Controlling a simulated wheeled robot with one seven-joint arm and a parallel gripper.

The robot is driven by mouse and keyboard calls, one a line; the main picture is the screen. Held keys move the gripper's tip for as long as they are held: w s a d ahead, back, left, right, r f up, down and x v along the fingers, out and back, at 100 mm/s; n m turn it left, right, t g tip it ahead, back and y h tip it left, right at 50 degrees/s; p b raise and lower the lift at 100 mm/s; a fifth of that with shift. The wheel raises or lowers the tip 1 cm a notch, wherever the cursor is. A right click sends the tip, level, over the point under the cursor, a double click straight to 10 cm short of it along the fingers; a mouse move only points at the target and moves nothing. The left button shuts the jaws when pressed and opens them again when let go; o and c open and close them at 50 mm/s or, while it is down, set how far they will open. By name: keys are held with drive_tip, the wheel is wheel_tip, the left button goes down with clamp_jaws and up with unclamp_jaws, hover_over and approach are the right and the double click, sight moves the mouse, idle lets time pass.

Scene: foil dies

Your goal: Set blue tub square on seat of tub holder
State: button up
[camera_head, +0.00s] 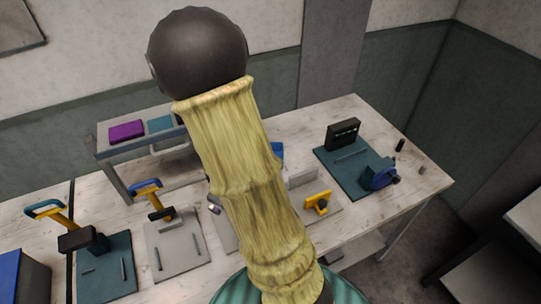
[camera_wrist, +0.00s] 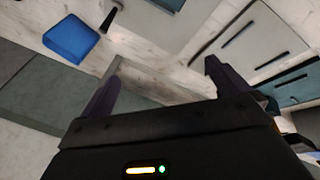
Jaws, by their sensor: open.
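A blue piece (camera_head: 278,150), possibly the blue tub, shows at the right edge of my sleeved arm in the head view, partly hidden by it. In the wrist view a blue block-like thing (camera_wrist: 70,38) lies at the upper left on the pale surface, apart from my fingers; I cannot tell if it is the same piece. My gripper (camera_wrist: 162,64) is open, with its two dark fingers wide apart and nothing between them. It is hidden in the head view. I cannot make out for sure which fixture is the tub holder.
The worn white bench carries a teal plate (camera_head: 105,268) and a grey plate (camera_head: 186,256) with yellow-handled presses, a yellow clamp (camera_head: 318,202), and a teal plate (camera_head: 335,171) with a dark box. A raised shelf (camera_head: 107,152) holds a purple block (camera_head: 127,130) and a teal one.

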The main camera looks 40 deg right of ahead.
drive_tip(key=d+f+n+t+h+p, duration=0.1)
drive_tip(key=d+f+n+t+h, duration=0.1)
drive_tip(key=d+n, duration=0.6)
drive_tip(key=w+d+f+n+t+h+p, duration=0.1)
drive_tip(key=d+n+t+h, duration=0.3)
drive_tip(key=d+n, duration=0.5)
drive_tip(key=f+n, duration=0.1)
drive_tip(key=n, duration=0.5)
drive_tip(key=shift+d+n+t, duration=0.3)
drive_tip(key=shift+t, duration=0.1)
drive_tip(key=shift+w, duration=0.1)
drive_tip(key=b+x, duration=0.4)
drive_tip(key=b, duration=0.4)
drive_tip(key=shift+w+a+f+b, duration=0.1)
drive_tip(key=shift+f+b, duration=0.05)
drive_tip(key=shift+b, duration=0.25)
drive_tip(key=shift+w+b, duration=0.1)
drive_tip(key=shift+b, duration=0.35)
